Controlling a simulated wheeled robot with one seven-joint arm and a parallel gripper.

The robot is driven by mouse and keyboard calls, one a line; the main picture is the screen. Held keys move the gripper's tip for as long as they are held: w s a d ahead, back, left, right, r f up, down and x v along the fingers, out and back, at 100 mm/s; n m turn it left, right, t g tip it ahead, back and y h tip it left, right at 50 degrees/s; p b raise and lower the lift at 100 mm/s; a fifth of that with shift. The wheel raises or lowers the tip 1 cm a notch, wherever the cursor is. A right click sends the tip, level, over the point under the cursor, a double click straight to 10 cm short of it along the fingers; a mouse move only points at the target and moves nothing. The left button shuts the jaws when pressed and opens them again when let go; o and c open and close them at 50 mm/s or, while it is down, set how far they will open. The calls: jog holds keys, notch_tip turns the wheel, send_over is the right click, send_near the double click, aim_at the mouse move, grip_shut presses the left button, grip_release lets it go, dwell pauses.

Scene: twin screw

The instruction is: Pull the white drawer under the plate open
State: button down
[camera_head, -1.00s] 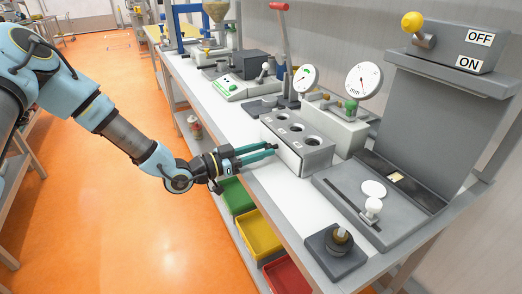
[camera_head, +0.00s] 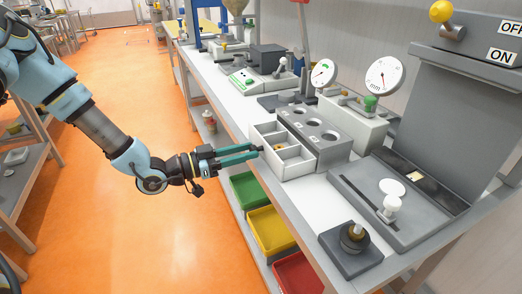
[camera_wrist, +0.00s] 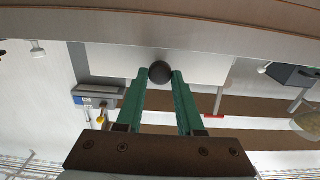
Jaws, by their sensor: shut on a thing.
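The white drawer (camera_head: 293,169) sticks out from under the grey plate (camera_head: 318,128), which has several round holes. The drawer is divided into compartments, and a small orange-brown thing (camera_head: 278,148) lies in one of them. My gripper (camera_head: 258,149) has its green fingers at the drawer's front. In the wrist view my gripper (camera_wrist: 160,75) is shut on a round dark knob (camera_wrist: 160,71), with the white drawer front (camera_wrist: 205,62) behind it. In the head view the knob is mostly hidden by the fingertips.
Gauges (camera_head: 384,80) stand behind the plate. A grey machine base (camera_head: 365,205) and a dark block with a knob (camera_head: 350,248) are to the right. Green (camera_head: 250,190), yellow (camera_head: 268,230) and red (camera_head: 298,273) bins sit below the bench edge. The floor (camera_head: 180,240) left of the bench is clear.

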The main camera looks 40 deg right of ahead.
jog(key=shift+a, duration=0.15)
jog(key=c, duration=0.5)
grip_release()
jog(key=shift+c, duration=0.2)
jog(key=b+v, duration=0.3)
jog(key=v, duration=0.8)
jog(key=shift+w, duration=0.1)
